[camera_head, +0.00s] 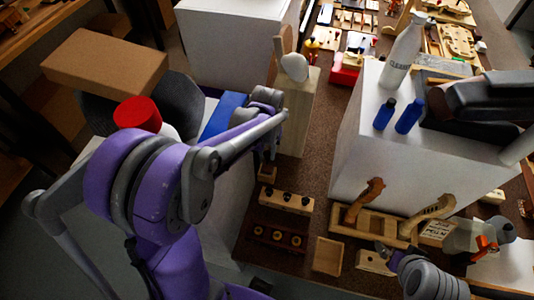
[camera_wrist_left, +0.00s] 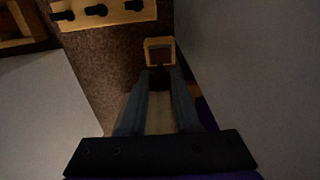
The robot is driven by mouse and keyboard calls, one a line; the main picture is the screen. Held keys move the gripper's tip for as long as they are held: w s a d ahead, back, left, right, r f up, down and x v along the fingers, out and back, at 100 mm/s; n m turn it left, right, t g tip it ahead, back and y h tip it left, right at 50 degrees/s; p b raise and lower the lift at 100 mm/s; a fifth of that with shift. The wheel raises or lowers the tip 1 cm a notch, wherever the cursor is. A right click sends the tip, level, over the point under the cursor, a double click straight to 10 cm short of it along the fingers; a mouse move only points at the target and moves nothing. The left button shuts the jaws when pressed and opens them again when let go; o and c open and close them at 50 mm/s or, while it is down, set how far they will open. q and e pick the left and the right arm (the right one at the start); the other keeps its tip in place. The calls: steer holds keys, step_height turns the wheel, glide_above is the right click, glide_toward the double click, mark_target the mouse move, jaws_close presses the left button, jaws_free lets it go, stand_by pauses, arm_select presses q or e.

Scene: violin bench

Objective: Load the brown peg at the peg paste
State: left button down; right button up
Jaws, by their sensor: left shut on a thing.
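My left gripper (camera_wrist_left: 160,84) is shut on a dark brown peg (camera_wrist_left: 158,76), which shows only as a dark shape between the fingertips. The fingertips point at a small, square, light wooden holder (camera_wrist_left: 159,45), which I take for the peg paste. The peg's tip is at or just in front of its near edge; I cannot tell whether it touches. In the head view the small wooden block (camera_head: 267,173) is below my left wrist, and my arm largely hides the gripper there. My right gripper (camera_head: 384,250) is low at the right, its jaws unclear.
A light wooden block with dark pegs (camera_head: 287,201) and a dark rack with rings (camera_head: 277,237) stand close by. White boxes rise on both sides (camera_head: 355,160). Wooden trays (camera_head: 328,256), carved scrolls (camera_head: 365,200) and bottles (camera_head: 408,117) stand to the right. Brown bench surface (camera_head: 318,170) is free between.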

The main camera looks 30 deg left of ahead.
arm_select(q)
steer(key=shift+r+p, duration=0.8)
steer(key=shift+r, duration=1.35)
steer(key=shift+f, duration=0.1)
arm_select(e)
steer(key=r, duration=0.1)
steer(key=w+r, duration=0.1)
steer(key=shift+w+r, duration=0.2)
steer(key=shift+r, duration=0.15)
steer(key=shift+s, duration=0.1)
